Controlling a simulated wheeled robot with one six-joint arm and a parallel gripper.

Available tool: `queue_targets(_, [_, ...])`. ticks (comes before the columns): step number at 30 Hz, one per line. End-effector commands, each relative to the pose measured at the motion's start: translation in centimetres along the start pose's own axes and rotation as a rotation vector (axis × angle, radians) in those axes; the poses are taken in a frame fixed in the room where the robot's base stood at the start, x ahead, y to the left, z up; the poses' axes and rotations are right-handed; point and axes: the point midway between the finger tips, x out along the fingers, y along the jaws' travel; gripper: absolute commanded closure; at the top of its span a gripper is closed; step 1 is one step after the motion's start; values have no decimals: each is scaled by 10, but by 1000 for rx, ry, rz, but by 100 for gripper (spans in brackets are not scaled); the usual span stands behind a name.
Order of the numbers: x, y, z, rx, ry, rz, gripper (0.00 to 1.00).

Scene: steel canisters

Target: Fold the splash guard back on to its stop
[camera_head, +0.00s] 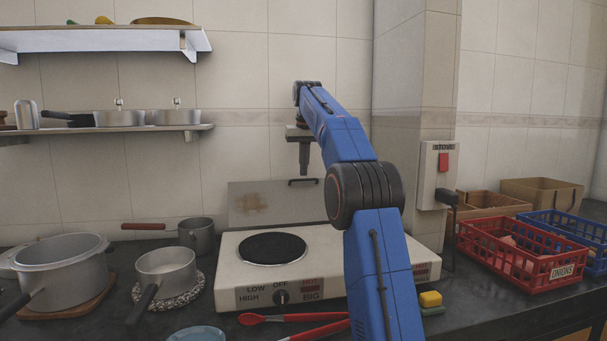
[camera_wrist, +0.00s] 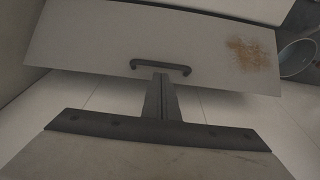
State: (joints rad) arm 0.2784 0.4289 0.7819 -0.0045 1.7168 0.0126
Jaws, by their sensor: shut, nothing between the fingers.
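The splash guard (camera_head: 275,207) is a flat grey panel with a brown stain, standing at the back of the hotplate (camera_head: 320,262). Its dark bar handle (camera_head: 303,182) is at its top edge. The panel (camera_wrist: 110,38) and handle (camera_wrist: 160,66) also show in the wrist view, with the stain to the right. My gripper (camera_head: 305,172) points down just above the handle, its fingers shut and empty. In the wrist view the fingertips (camera_wrist: 161,79) end close beside the handle's middle; I cannot tell whether they touch it. My arm hides the guard's right end in the head view.
A grey pot (camera_head: 196,235), a saucepan (camera_head: 165,268) and a large pot (camera_head: 62,265) stand left of the hotplate. Red-handled utensils (camera_head: 280,318) lie in front. A red crate (camera_head: 522,252) and a wall switch (camera_head: 442,165) are at right. Shelves hang at upper left.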

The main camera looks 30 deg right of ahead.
Motion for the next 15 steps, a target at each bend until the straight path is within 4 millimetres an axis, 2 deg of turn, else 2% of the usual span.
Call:
queue_targets(6, [18, 0, 0, 0, -1, 0, 100])
queue_targets(15, [22, 0, 0, 0, 1, 0, 100])
